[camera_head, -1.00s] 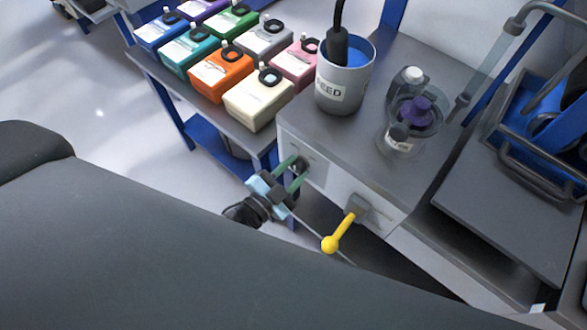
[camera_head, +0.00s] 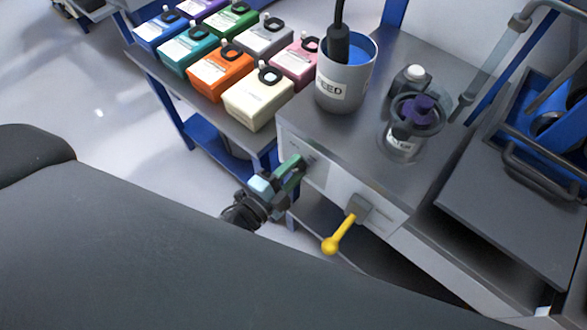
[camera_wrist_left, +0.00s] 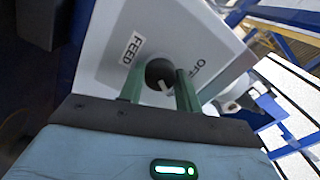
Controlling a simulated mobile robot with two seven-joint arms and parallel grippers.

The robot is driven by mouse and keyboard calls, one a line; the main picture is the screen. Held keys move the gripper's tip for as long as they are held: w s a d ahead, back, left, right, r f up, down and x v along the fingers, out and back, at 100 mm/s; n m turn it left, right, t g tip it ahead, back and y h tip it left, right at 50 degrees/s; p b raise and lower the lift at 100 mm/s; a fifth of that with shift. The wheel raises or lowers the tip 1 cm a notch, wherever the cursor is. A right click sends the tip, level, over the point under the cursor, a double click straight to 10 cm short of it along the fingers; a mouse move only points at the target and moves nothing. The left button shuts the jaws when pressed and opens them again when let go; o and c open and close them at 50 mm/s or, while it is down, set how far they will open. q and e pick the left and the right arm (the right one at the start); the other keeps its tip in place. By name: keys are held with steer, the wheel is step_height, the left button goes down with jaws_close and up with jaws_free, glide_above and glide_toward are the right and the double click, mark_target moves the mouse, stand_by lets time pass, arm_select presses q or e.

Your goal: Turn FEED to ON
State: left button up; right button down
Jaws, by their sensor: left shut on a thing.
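The FEED knob (camera_wrist_left: 160,74) is dark and round with a pale pointer line, on the white front of the grey-topped machine. In the left wrist view, the FEED label (camera_wrist_left: 131,48) is to its upper left and the OFF label (camera_wrist_left: 199,67) to its right. I see no ON label; which mark the pointer faces I cannot tell. My left gripper (camera_head: 300,164) is at the knob in the head view. In the left wrist view its green fingers (camera_wrist_left: 158,90) are shut on the knob from either side. My right gripper is not in view.
A yellow-ended lever (camera_head: 341,231) sticks out of the same front, right of the knob. A labelled grey cup (camera_head: 343,88) and a clear vessel with a purple part (camera_head: 421,107) stand on top. Several coloured bottles (camera_head: 259,97) line the left shelf.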

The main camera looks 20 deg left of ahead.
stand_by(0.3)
arm_select(q)
steer(key=o, duration=0.8)
steer(key=shift+o, duration=0.8)
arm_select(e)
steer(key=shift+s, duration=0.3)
arm_select(q)
steer(key=v, duration=0.8)
steer(key=shift+b, duration=0.35)
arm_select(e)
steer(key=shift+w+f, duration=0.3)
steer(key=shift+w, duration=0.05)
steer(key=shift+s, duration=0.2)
